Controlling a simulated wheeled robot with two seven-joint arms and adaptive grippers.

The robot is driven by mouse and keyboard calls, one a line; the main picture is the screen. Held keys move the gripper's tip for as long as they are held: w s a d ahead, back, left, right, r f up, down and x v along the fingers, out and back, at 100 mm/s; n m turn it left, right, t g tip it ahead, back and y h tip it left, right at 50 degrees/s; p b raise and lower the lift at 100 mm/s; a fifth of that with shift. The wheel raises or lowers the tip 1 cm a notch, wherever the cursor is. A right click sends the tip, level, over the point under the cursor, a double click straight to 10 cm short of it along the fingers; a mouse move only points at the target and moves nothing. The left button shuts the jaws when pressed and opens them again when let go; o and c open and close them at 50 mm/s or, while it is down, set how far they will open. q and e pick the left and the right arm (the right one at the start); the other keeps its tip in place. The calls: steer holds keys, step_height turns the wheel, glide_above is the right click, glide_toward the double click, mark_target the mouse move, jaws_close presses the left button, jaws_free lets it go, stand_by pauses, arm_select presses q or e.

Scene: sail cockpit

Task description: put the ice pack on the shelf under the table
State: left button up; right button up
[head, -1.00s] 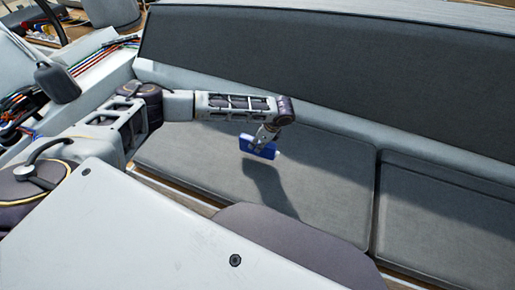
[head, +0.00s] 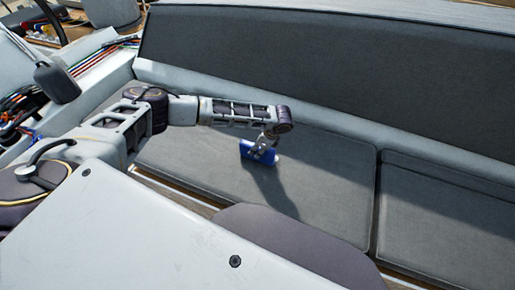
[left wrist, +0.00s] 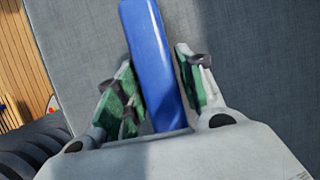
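The ice pack (head: 250,152) is a blue slab with a whitish end, in front of the backrest and over the left seat cushion. My left gripper (head: 264,146) points down at it from above. My right gripper is out of view. No table or shelf under it can be made out.
A grey seat cushion (head: 195,160) lies below the gripper, with a second cushion (head: 440,210) to its right, both clear. A tall dark backrest (head: 330,60) bounds the far side. Coloured ropes (head: 95,62) lie at upper left. Wooden slatted floor (left wrist: 25,60) shows in the left wrist view.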

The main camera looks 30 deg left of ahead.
arm_select(q)
steer(key=shift+o, duration=0.8)
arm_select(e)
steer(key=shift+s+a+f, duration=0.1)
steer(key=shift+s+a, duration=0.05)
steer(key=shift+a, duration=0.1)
arm_select(q)
steer(key=shift+r, duration=0.1)
steer(key=shift+d+r, duration=0.15)
steer(key=shift+r, duration=0.35)
steer(key=v, duration=0.9)
steer(key=shift+r+p, duration=0.1)
steer(key=shift+p, duration=0.25)
steer(key=shift+d+r, duration=0.3)
steer(key=shift+r, duration=0.35)
steer(key=shift+d+r, duration=0.1)
steer(key=shift+r, duration=0.1)
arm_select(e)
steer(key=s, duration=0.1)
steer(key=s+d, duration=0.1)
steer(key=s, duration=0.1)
